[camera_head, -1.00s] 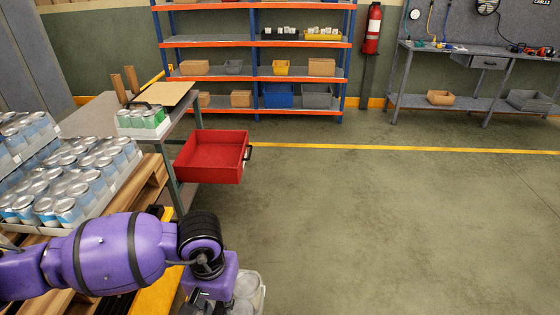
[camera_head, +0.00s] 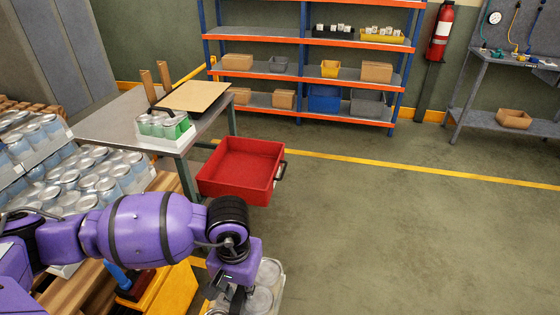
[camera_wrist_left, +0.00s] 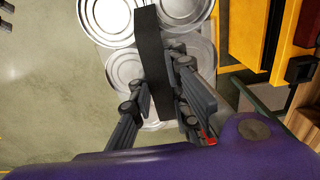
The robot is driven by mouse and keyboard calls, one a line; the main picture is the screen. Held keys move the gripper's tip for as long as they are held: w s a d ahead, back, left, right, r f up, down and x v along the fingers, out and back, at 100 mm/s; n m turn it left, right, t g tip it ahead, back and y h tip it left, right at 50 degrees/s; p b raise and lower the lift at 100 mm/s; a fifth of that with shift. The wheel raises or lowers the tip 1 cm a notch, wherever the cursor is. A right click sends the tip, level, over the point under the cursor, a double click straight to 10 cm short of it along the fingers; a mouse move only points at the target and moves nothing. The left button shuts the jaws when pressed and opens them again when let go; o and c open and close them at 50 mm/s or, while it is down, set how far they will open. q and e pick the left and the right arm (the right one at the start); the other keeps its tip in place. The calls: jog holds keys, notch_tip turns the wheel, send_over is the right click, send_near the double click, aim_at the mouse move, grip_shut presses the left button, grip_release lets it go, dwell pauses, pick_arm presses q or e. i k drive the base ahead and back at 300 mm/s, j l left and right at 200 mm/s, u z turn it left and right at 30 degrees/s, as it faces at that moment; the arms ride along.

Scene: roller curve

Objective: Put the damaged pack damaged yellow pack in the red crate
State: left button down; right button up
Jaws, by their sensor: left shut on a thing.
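A pack of round cans with silver lids (camera_head: 266,290) hangs from my left gripper (camera_head: 238,297) at the bottom of the head view. In the left wrist view the pack's lids (camera_wrist_left: 181,10) lie beneath a black strap (camera_wrist_left: 148,45), and the left fingers (camera_wrist_left: 162,88) are closed around that strap. I see no yellow on the pack, and damage cannot be made out. The red crate (camera_head: 233,192) is open and looks empty. It stands beyond the gripper in the head view, at the end of a grey table. My right gripper is out of view.
The grey table (camera_head: 120,118) bears a tray of green-labelled cans (camera_head: 165,132) and a tan board. Stacked blue-labelled cans (camera_head: 85,178) stand on a wooden pallet at left, with a yellow lifter (camera_head: 165,292) nearby. Floor at right is clear.

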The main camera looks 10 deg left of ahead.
aim_at(250, 176)
jog(key=i+u, duration=0.1)
jog(key=i, duration=0.85)
jog(key=i+l, duration=0.15)
jog(key=i, duration=0.85)
jog(key=i+u, duration=0.35)
jog(key=i, duration=0.3)
jog(key=i+l+u, duration=0.1)
jog(key=i+u, duration=0.2)
jog(key=i, duration=0.35)
